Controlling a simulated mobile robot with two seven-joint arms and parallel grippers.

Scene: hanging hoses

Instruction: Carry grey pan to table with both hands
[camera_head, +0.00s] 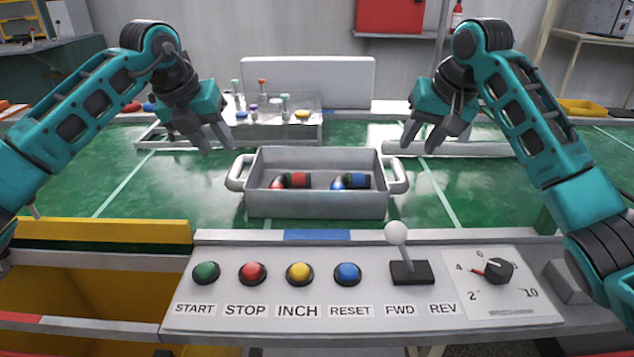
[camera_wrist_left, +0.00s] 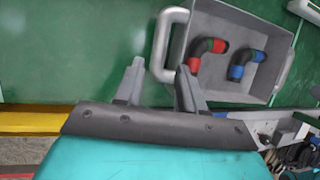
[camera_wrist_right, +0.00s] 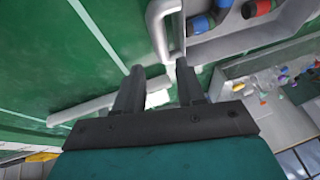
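The grey pan (camera_head: 316,205) stands on the green table (camera_head: 480,200), behind the button panel. It has a loop handle on each short side. Two hose elbows lie in it, one with a red band (camera_head: 293,181) and one with a blue band (camera_head: 352,181). My left gripper (camera_head: 215,138) is open and empty, above and behind the left handle (camera_head: 238,173). My right gripper (camera_head: 422,138) is open and empty, above and behind the right handle (camera_head: 397,175). In the left wrist view the left handle (camera_wrist_left: 163,45) is beyond the fingers; in the right wrist view the right handle (camera_wrist_right: 160,25) is too.
The panel (camera_head: 360,300) with coloured buttons, a lever (camera_head: 397,235) and a dial (camera_head: 497,270) is in front. Behind the pan stands a rack (camera_head: 285,125) with small coloured parts. A yellow bin (camera_head: 90,290) is at the lower left. Green surface is clear either side of the pan.

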